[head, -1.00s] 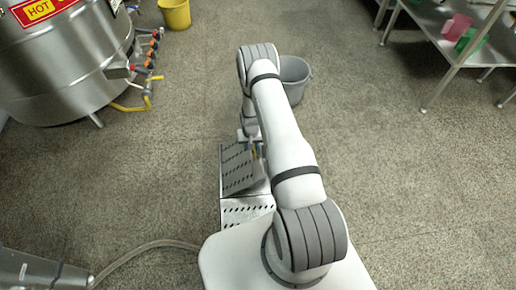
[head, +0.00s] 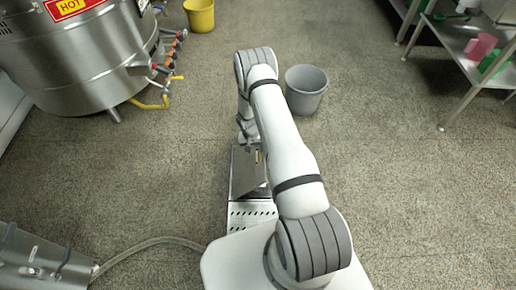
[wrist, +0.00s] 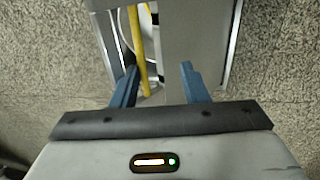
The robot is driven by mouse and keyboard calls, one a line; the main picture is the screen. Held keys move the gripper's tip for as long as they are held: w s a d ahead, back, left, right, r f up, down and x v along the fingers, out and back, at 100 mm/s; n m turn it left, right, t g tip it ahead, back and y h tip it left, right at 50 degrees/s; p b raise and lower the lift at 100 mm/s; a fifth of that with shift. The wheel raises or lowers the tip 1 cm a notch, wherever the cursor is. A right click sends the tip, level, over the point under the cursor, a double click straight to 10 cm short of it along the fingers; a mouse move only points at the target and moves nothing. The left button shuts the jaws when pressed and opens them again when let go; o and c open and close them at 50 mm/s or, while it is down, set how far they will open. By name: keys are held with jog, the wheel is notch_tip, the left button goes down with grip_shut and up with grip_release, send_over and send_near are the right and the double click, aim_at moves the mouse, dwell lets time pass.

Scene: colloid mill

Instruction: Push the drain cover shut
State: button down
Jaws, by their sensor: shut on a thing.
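The drain cover (head: 245,178) is a grey panel in front of my base in the head view, tilted over a steel drain with a slotted strip (head: 250,213). In the wrist view, a pale grey panel (wrist: 180,40), which looks like the cover, lies between the drain's steel side rims. A yellow rod (wrist: 138,50) and a white curved part show in the gap on its left. My gripper (wrist: 160,85) is at the near end of the panel, its blue fingers shut on the cover with a gap between them. The exact contact is hard to see. In the head view my arm hides the fingertips.
A grey bucket (head: 306,88) stands beyond my arm, to its right. A steel vessel (head: 75,60) with a yellow hose stands at the left. A steel shelf rack (head: 470,45) is at the right. A grey hose (head: 150,242) crosses the floor near left. Floor around the drain is clear.

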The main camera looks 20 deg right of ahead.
jog(key=shift+s+a+f, duration=0.1)
jog(key=shift+a+f, duration=0.2)
jog(key=shift+a, duration=0.25)
jog(key=c, duration=1.3)
grip_release()
jog(key=shift+f, duration=0.15)
jog(key=shift+s, duration=0.1)
jog(key=shift+c, duration=0.2)
